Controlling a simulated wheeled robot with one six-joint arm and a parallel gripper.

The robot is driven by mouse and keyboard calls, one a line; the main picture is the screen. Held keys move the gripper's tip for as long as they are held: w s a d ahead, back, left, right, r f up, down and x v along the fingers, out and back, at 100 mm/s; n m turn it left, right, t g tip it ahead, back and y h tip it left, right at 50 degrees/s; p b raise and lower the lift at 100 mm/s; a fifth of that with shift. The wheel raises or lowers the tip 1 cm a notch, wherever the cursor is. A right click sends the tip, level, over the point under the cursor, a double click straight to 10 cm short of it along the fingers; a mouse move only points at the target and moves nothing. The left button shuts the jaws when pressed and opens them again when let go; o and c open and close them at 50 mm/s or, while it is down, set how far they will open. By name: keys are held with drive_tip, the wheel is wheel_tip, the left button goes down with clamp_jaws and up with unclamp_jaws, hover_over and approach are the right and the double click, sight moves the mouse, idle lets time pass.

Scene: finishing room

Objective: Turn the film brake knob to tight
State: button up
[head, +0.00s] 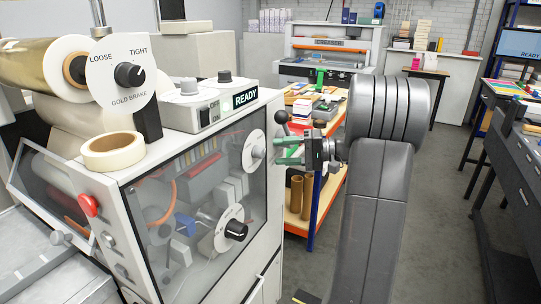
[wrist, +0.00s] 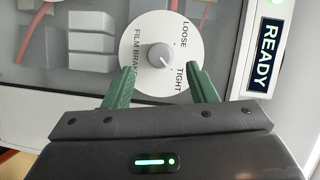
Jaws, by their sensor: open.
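The film brake dial (wrist: 150,30) is a white disc with LOOSE and TIGHT printed on it. Its small grey knob (wrist: 160,57) sits at the centre, and a pale mark on it seems to point to the lower right, roughly towards TIGHT. In the head view the dial (head: 251,143) is on the machine's front panel, upper right. My gripper (head: 277,151) is open in front of it, its green fingers apart and empty. In the wrist view my gripper (wrist: 161,68) has one finger to each side of the knob, touching neither side visibly.
A gold brake dial (head: 113,88) with a black knob stands above the machine. Another black-knobbed dial (head: 229,212) is lower on the panel. A READY display (head: 245,98) and a tape roll (head: 112,150) are on top. An orange-edged bench (head: 320,205) stands behind my gripper.

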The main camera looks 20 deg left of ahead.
sight(264, 153)
drive_tip(key=f+b+v, duration=0.1)
drive_tip(key=v, duration=0.8)
drive_tip(key=shift+r, duration=0.5)
drive_tip(key=p+x, duration=0.2)
drive_tip(key=x, duration=1.2)
drive_tip(key=shift+d, duration=0.1)
drive_tip(key=shift+d, duration=0.1)
